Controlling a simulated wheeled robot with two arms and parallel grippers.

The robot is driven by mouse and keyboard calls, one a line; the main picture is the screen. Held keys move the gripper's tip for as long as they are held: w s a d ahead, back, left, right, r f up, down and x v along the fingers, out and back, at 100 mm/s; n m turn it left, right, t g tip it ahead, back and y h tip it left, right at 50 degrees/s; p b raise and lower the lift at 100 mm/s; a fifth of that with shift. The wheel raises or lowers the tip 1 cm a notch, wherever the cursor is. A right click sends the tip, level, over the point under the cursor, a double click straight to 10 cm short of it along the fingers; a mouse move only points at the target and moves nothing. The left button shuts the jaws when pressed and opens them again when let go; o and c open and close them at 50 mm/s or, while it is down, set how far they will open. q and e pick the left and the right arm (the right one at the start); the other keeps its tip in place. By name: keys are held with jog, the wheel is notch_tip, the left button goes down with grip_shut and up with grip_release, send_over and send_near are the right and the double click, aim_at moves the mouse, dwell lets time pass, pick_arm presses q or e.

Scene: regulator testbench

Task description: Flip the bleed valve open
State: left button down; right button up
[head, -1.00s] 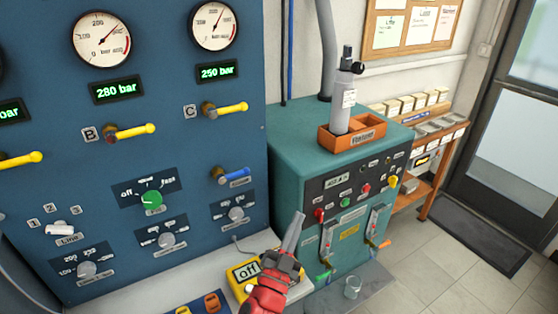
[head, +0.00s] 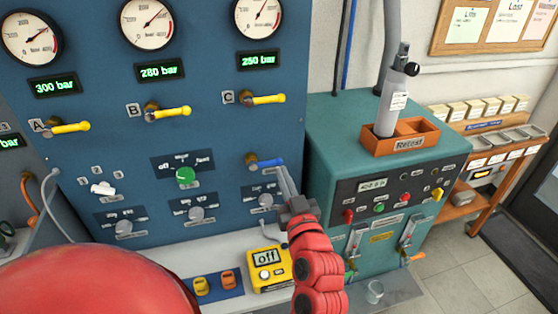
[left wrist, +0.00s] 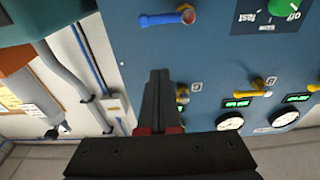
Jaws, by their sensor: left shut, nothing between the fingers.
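The blue-handled valve (head: 267,163), which I take as the bleed valve, is on the blue panel below the yellow handle marked C. Its lever points right, roughly level. In the left wrist view the blue lever (left wrist: 165,17) is at the top. My left gripper (head: 283,176) is shut and empty, its fingers pointing up close to the lever's right end in the head view. In the left wrist view the closed fingertips (left wrist: 160,74) appear below the lever with a gap of panel between. I cannot tell contact from the head view. My right gripper is not in view.
Yellow handles A (head: 68,127), B (head: 170,113) and C (head: 262,99) stick out of the panel. A grey knob (head: 265,200) sits below the blue valve. A yellow meter reading "off" (head: 268,270) lies on the ledge. A teal cabinet (head: 335,125) stands to the right.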

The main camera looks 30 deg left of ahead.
pick_arm(q)
jog(key=r+p, duration=0.2)
jog(key=p, duration=0.3)
send_over(267, 163)
jog(key=d, duration=0.2)
notch_tip(267, 163, down, 3)
jog(key=shift+w+f+p, duration=0.15)
jog(key=shift+f+p, duration=0.05)
jog(key=shift+p, duration=0.1)
jog(key=shift+d+f, duration=0.1)
jog(key=shift+f, duration=0.45)
